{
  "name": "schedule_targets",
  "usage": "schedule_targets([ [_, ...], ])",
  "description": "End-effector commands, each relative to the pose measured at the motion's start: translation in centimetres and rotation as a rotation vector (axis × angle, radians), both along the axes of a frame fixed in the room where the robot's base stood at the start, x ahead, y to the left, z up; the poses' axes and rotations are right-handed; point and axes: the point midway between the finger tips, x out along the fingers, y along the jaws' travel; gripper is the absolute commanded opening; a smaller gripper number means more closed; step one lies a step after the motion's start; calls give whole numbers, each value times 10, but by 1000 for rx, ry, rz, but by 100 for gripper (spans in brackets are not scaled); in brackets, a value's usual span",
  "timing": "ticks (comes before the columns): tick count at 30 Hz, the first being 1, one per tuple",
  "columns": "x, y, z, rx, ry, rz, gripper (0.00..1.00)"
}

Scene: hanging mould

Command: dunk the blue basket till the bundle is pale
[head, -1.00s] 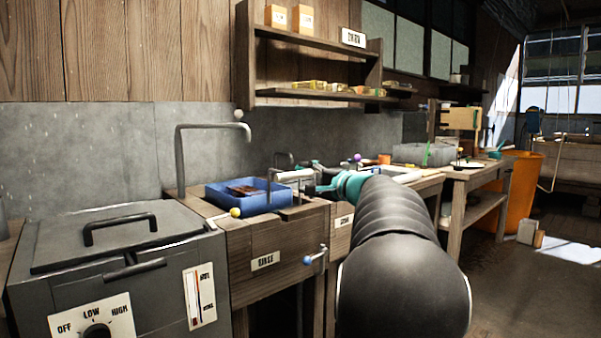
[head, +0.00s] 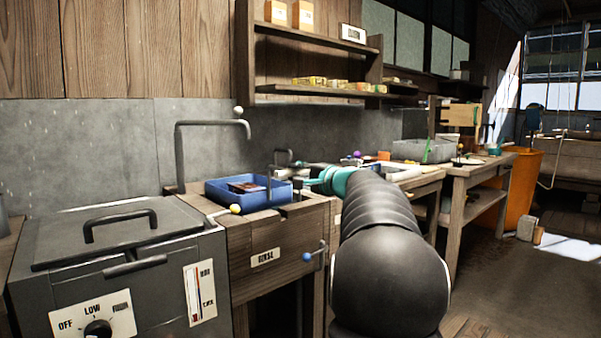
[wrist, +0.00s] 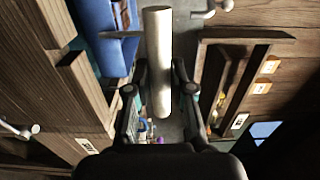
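The blue basket (head: 262,195) sits at the wooden rinse bench in the head view, with a dark reddish-brown bundle (head: 246,187) inside. The blue basket also shows at the upper left of the wrist view (wrist: 98,28). A pale cylindrical bar (wrist: 158,45), with a thin rod running left towards the basket, lies between the fingers of my gripper (wrist: 160,72). The fingers flank the bar closely, but whether they press on it is unclear. In the head view my gripper is right of the basket, partly hidden by my arm.
A grey lidded heater (head: 120,240) with a dial stands at the left front. A bent metal pipe (head: 180,155) rises behind the basket. A shelf (head: 310,92) hangs above the bench. A grey tub (head: 420,150) and an orange bin (head: 522,185) are farther right. The floor at right is mostly clear.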

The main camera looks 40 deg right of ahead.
Motion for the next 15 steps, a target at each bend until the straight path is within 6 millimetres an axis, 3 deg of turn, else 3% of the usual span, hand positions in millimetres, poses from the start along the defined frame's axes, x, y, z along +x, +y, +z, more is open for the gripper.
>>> schedule_targets([
  [6, 0, 0, -3, 0, 0, 0, 8],
  [15, 0, 0, -38, 1, 3, 1, 8],
])
